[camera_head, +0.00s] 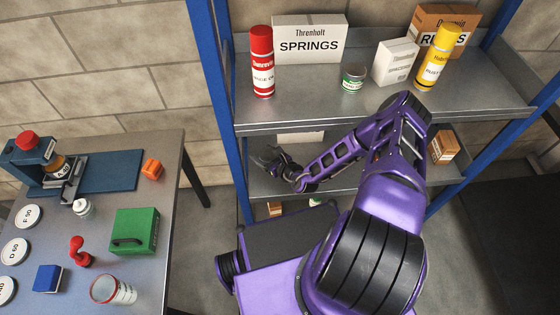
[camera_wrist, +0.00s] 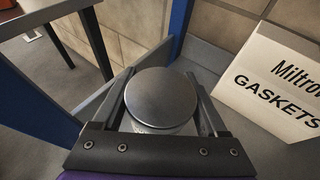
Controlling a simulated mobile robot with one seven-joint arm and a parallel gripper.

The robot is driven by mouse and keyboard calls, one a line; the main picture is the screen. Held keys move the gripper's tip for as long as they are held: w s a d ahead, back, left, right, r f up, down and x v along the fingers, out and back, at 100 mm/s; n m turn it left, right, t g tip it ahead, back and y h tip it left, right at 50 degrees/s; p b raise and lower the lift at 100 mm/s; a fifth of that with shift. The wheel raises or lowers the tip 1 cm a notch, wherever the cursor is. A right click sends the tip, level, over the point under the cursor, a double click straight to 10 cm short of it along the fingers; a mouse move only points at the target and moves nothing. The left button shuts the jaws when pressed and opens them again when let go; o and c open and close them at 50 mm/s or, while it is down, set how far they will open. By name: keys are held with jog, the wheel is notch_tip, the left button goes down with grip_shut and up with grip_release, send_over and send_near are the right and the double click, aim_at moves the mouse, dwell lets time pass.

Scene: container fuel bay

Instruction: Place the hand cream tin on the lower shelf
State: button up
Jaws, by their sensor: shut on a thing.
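In the wrist view a round tin (camera_wrist: 160,98) with a plain grey lid sits between the two fingers of my gripper (camera_wrist: 160,80), which is shut on it. Only the lid and a thin strip of the pale side show, so its label cannot be read. In the head view my gripper (camera_head: 268,157) reaches in over the left part of the lower shelf (camera_head: 352,187), under the upper shelf. I cannot tell whether the tin touches the shelf.
A white Gaskets box (camera_wrist: 275,80) stands just right of the tin. A blue post (camera_wrist: 45,105) is close on the left. A small brown box (camera_head: 444,147) is at the lower shelf's right. The upper shelf (camera_head: 310,105) holds several boxes, cans and a green-labelled tin (camera_head: 353,78).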

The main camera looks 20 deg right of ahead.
notch_tip(320, 180, down, 8)
jog(key=shift+f+b, duration=0.2)
jog(key=shift+b, duration=0.6)
jog(key=shift+f, duration=0.1)
jog(key=shift+f, duration=0.15)
jog(key=o, duration=1.4)
jog(key=shift+o, duration=0.2)
